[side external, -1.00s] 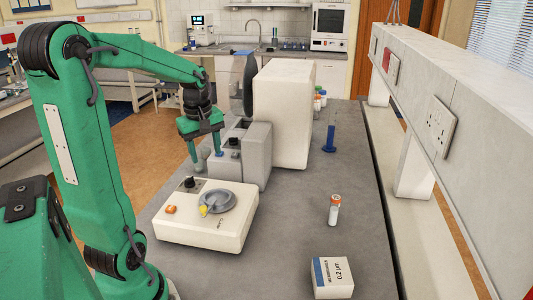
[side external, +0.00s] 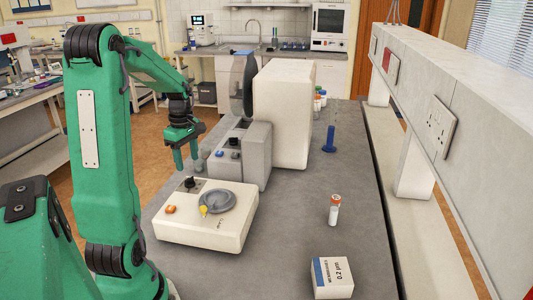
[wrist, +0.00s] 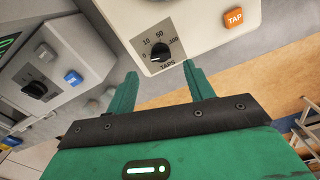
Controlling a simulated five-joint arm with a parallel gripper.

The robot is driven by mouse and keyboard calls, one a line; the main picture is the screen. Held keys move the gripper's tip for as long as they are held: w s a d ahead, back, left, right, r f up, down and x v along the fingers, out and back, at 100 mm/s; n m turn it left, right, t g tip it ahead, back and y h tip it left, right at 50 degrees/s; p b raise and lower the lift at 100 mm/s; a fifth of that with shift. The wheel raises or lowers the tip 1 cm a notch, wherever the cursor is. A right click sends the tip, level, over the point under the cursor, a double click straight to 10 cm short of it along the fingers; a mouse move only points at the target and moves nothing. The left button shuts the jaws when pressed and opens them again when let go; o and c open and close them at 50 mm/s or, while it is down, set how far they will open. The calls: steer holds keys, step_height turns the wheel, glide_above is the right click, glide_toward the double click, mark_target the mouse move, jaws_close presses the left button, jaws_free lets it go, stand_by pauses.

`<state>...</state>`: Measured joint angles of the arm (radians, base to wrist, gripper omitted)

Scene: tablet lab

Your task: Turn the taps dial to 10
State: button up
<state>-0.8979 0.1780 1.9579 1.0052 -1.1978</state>
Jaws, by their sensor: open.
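The taps dial is a black knob on a cream device (side external: 230,233). In the wrist view the knob (wrist: 161,54) sits above the word TAPS, with marks 0, 10, 50 and 100 around it. Its light pointer line seems to lie on the left near 0, but it is small. In the side view the knob (side external: 189,183) is at the device's far left corner. My gripper (side external: 187,159) is open and empty, fingers pointing down, above and behind the knob. In the wrist view the knob shows just beyond and between the fingertips (wrist: 160,70), apart from them.
An orange TAP button (wrist: 235,18) and a grey round plate (side external: 229,201) with a yellow item are on the device. A grey machine (side external: 240,152) with its own black dial (wrist: 35,89) and blue button stands close behind. A white box (side external: 332,278) and vial (side external: 334,210) are at right.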

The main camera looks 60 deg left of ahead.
mark_target(189, 179)
steer(key=shift+f, duration=3.05)
steer(key=c, duration=1)
steer(key=shift+m, duration=0.4)
steer(key=m, duration=0.4)
steer(key=shift+s+r, duration=0.1)
steer(key=m, duration=0.5)
steer(key=shift+s, duration=0.1)
